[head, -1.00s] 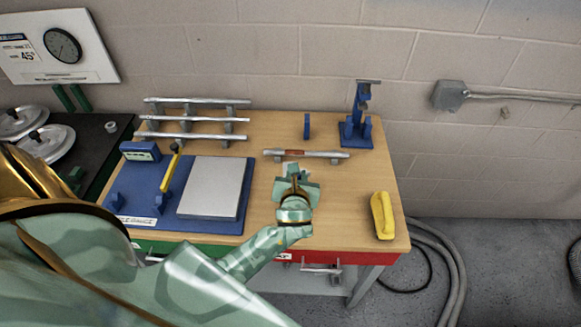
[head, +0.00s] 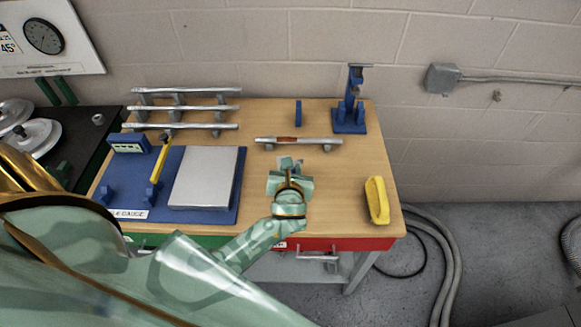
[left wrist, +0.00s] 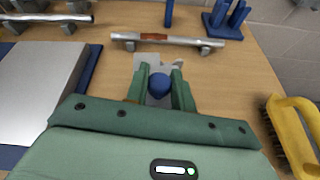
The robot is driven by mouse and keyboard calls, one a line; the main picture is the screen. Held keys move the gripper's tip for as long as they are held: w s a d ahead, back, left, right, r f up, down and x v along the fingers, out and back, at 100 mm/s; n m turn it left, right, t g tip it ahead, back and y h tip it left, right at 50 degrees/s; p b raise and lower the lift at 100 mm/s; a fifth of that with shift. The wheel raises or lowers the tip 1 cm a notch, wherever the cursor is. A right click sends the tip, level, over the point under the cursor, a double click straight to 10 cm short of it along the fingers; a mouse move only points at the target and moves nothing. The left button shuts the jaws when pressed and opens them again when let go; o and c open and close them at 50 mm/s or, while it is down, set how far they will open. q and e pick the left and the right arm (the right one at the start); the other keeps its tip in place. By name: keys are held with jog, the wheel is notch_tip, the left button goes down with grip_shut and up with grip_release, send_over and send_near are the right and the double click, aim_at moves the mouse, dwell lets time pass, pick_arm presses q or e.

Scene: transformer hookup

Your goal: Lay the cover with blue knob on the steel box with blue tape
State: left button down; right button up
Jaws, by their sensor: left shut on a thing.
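My left gripper (head: 290,172) is over the wooden table, shut on a blue knob. The blue knob (left wrist: 159,85) shows between the two green fingers in the left wrist view. Part of a flat grey cover (left wrist: 168,62) shows just beyond the fingertips; the fingers and gripper body hide the rest. I cannot tell how high the cover is above the table. I do not see a steel box with blue tape in these frames. My right gripper is not in view.
A steel rod on supports (head: 298,141) lies beyond the gripper. A blue mat (head: 130,190) with a steel plate (head: 205,178) is left. A yellow-handled brush (head: 377,200) is right. A blue stand (head: 349,115) is at the back right.

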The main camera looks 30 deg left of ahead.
pick_arm(q)
jog(key=shift+f+b, duration=0.75)
jog(key=shift+f, duration=0.95)
jog(key=c, duration=1.1)
grip_release()
jog(key=p+v, duration=0.2)
jog(key=v, duration=1.4)
jog(key=shift+s+d, duration=0.1)
